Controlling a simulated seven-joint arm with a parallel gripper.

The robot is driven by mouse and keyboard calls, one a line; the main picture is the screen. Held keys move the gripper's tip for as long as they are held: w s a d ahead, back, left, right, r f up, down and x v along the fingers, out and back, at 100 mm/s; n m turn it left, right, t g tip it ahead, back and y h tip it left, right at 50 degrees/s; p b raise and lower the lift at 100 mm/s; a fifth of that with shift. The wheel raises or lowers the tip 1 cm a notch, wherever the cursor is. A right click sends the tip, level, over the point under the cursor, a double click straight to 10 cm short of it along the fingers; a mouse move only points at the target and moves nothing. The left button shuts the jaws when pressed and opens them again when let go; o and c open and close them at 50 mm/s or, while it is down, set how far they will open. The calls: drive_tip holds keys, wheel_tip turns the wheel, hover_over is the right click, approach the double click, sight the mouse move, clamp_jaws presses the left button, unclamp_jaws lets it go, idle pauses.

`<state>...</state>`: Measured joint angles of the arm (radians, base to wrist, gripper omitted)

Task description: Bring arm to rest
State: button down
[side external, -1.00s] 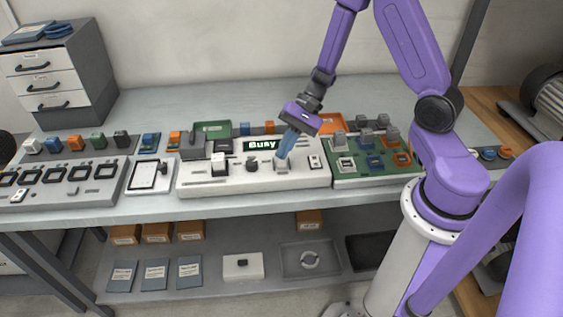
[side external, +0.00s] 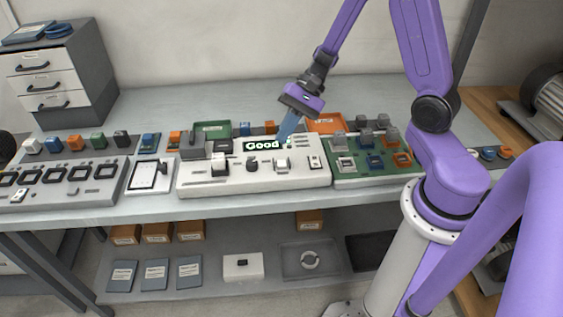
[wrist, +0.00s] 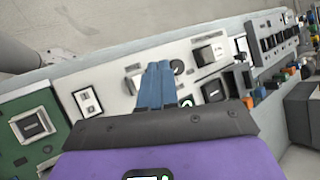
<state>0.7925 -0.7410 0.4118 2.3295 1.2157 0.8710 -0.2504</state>
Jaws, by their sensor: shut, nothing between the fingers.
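My gripper (side external: 284,139) is above the back edge of the white test panel (side external: 300,181), just right of its display (side external: 263,145), which reads "Good". Its blue fingers are together and hold nothing; they also show shut in the wrist view (wrist: 158,66). The panel has a grey-white lever or switch block (side external: 282,164) below my fingertips, a dark knob (side external: 252,168) in the middle and another white-topped block (side external: 219,164) at left. Whether the fingertips touch the panel cannot be told.
A green board (side external: 345,174) with several coloured parts lies right of the panel. Green (side external: 212,127) and orange (side external: 326,120) trays stand behind. Space above the bench is clear.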

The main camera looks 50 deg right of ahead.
idle(0.4)
drive_tip(key=s+a+r+n+h, duration=0.1)
drive_tip(key=s+r+n+h, duration=0.2)
drive_tip(key=s+n, duration=0.7)
drive_tip(key=s+a+r+n+h, duration=0.1)
drive_tip(key=s+r+n+h, duration=0.3)
drive_tip(key=s+n, duration=0.6)
drive_tip(key=shift+s+n+h, duration=0.4)
drive_tip(key=shift+n+h, duration=0.5)
drive_tip(key=shift+n, duration=0.2)
